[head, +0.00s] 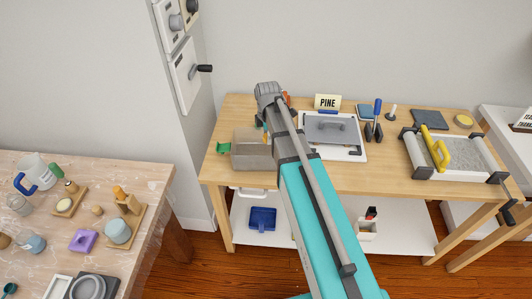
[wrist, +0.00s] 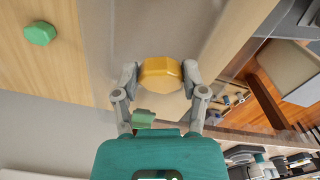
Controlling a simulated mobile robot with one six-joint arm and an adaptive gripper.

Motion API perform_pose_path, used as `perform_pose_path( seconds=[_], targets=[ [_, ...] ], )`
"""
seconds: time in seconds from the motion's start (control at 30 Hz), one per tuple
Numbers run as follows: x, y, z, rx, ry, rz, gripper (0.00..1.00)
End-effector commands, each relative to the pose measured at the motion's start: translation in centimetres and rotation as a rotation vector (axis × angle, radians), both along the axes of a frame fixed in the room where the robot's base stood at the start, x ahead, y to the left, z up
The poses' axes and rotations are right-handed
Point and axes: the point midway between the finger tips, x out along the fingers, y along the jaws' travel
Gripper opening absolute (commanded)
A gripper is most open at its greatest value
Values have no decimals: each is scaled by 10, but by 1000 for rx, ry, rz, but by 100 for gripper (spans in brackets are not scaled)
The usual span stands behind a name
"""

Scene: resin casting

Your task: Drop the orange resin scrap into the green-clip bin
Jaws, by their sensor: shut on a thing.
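The orange resin scrap (wrist: 160,74) is a faceted, yellow-orange block. In the wrist view it sits between the two fingertips of my gripper (wrist: 160,80), which is shut on it. The scrap is held over a grey-brown bin (head: 253,152), which stands at the left end of the wooden bench. The bin's wall also fills the middle of the wrist view (wrist: 150,25). A small green clip-like piece (wrist: 143,117) shows below the scrap, near my gripper's palm. In the head view my arm hides most of the gripper and part of the bin.
A green faceted piece (wrist: 40,33) lies on the bench beside the bin; it also shows in the head view (head: 223,147). A white board with a grey lidded tray (head: 331,129) and a PINE sign (head: 327,102) stand right of my arm. A blue tray (head: 262,219) is below.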

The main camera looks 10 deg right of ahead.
Motion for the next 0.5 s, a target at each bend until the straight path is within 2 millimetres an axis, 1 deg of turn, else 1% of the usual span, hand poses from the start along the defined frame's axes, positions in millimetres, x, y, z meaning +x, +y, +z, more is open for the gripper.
perform_pose_path(
  seconds=[0.2, 0.23, 0.43, 0.5],
  targets=[
    [0, 0, 0, 0, 0, 0, 23],
    [0, 0, 0, 0, 0, 0, 57],
    [0, 0, 0, 0, 0, 0, 94],
    [0, 0, 0, 0, 0, 0, 96]
  ],
)
